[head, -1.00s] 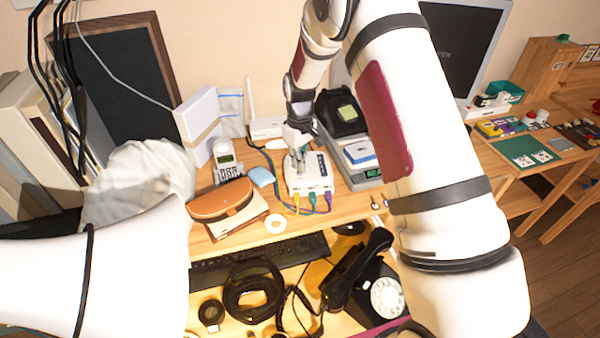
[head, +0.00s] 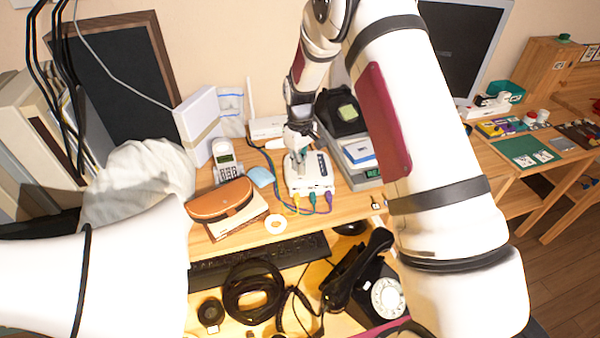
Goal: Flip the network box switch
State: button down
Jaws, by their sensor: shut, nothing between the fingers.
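The network box (head: 310,182) is a small white box on the wooden desk, with yellow, green and purple cables plugged into its front edge. My gripper (head: 298,160) is shut, with nothing between its fingers. It points down over the left part of the box top. Its fingertips are at or just above the box surface; I cannot tell if they touch it. The box's switch is not distinguishable, and the gripper covers part of the box top.
A cordless phone (head: 226,162) and an orange-brown case (head: 220,201) stand left of the box. A stack with a blue-and-white box (head: 358,152) is close on the right. A white router (head: 266,127) is behind. A black dial phone (head: 372,285) and keyboard (head: 255,258) are in front, lower.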

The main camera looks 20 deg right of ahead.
jog(key=shift+f, duration=0.7)
dwell(0.3)
jog(key=shift+r, duration=0.1)
jog(key=shift+r+p, duration=0.45)
jog(key=shift+r, duration=3)
jog(key=shift+r, duration=0.3)
jog(key=s+r+m+t, duration=0.1)
jog(key=s+r, duration=0.6)
jog(key=r, duration=0.3)
jog(key=s+r+m+t, duration=0.1)
jog(key=s+r+m, duration=0.1)
jog(key=s+r, duration=0.7)
jog(key=s+r+m+t, duration=0.1)
jog(key=s+r, duration=0.2)
jog(key=s, duration=0.7)
jog(key=s+r+m+t, duration=0.1)
jog(key=s+r+m, duration=0.1)
jog(key=s, duration=0.9)
jog(key=shift+d+r+t, duration=0.2)
jog(key=shift+r+t, duration=0.1)
jog(key=shift+r, duration=0.2)
